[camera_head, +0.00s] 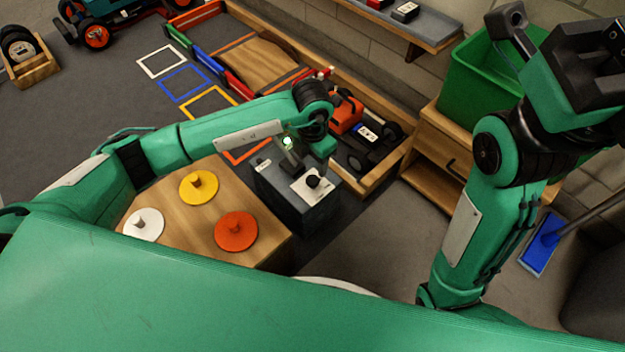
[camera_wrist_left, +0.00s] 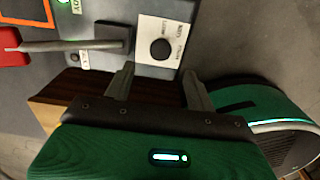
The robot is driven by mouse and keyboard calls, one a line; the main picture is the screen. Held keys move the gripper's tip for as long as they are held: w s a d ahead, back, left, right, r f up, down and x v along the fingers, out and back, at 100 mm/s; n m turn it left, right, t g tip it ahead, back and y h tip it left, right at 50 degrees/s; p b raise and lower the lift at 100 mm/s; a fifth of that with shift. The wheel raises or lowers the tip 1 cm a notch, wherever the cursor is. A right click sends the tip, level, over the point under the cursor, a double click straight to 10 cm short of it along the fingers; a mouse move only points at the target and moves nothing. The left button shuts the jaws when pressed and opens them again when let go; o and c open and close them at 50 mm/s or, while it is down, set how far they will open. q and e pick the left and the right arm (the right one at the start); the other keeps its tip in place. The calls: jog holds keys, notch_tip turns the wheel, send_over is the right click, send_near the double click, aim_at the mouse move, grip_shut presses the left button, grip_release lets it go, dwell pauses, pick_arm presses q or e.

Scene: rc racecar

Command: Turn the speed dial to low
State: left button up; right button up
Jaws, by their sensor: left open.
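The speed dial (camera_head: 313,181) is a round black knob on a white labelled plate on top of a dark grey control box (camera_head: 307,213). In the left wrist view the dial (camera_wrist_left: 160,48) lies just beyond my fingertips, between their lines; its plate carries small lettering. I cannot tell where the dial points. My left gripper (camera_wrist_left: 157,80) is open and empty, its two grey fingers apart and not around the dial. In the head view my left gripper (camera_head: 322,150) hangs over the box, close to the dial. My right arm is raised at the right; its fingers cannot be made out.
A grey lever (camera_wrist_left: 85,45) with a red end and a green light (camera_wrist_left: 64,2) share the box top. A wooden table (camera_head: 190,240) with white, yellow and orange discs stands at left. A wooden tray (camera_head: 385,178) with a toy car is behind the box.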

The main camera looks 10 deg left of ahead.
aim_at(313, 179)
pick_arm(q)
notch_tip(313, 179, down, 8)
jog(key=b, duration=0.3)
jog(key=c, duration=1)
